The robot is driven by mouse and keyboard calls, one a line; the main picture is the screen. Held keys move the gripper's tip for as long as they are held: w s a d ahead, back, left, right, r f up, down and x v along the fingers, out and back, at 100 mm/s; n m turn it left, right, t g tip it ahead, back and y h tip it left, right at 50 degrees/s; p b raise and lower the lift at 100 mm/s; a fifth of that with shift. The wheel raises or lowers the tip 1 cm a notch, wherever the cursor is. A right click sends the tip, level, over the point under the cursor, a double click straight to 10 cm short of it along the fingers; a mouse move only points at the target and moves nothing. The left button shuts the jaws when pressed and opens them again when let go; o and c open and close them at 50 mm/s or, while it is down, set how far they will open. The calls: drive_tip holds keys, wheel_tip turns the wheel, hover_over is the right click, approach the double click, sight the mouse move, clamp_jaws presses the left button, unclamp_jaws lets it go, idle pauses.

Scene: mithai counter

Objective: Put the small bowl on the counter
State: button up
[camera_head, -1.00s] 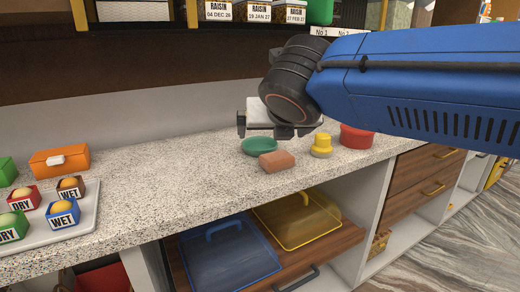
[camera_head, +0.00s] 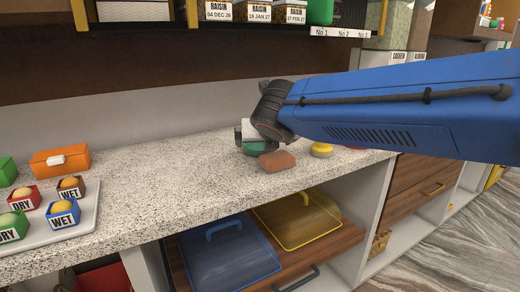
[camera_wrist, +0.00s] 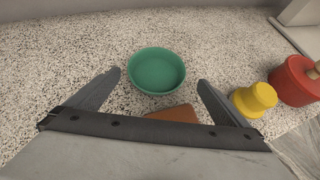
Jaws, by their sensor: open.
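A small green bowl (camera_wrist: 156,71) sits upright on the speckled counter (camera_head: 180,176). In the head view the bowl (camera_head: 254,148) is partly hidden by my gripper. My gripper (camera_wrist: 159,80) is open and empty in the wrist view, with a finger on each side of the near part of the bowl. The bowl lies ahead of and between the fingertips; I cannot tell whether they touch it. In the head view my gripper (camera_head: 249,138) is low over the counter at the bowl.
A brown block (camera_head: 277,160) lies close in front of the bowl. A yellow knobbed object (camera_wrist: 255,99) and a red lidded pot (camera_wrist: 296,82) stand to the right. A tray (camera_head: 88,219) of labelled boxes and an orange box (camera_head: 58,160) are at left. The middle counter is clear.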

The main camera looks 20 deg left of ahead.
sight(259, 147)
drive_tip(key=x, duration=0.5)
drive_tip(key=shift+a, duration=0.3)
drive_tip(key=c, duration=1.1)
drive_tip(key=shift+r, duration=0.1)
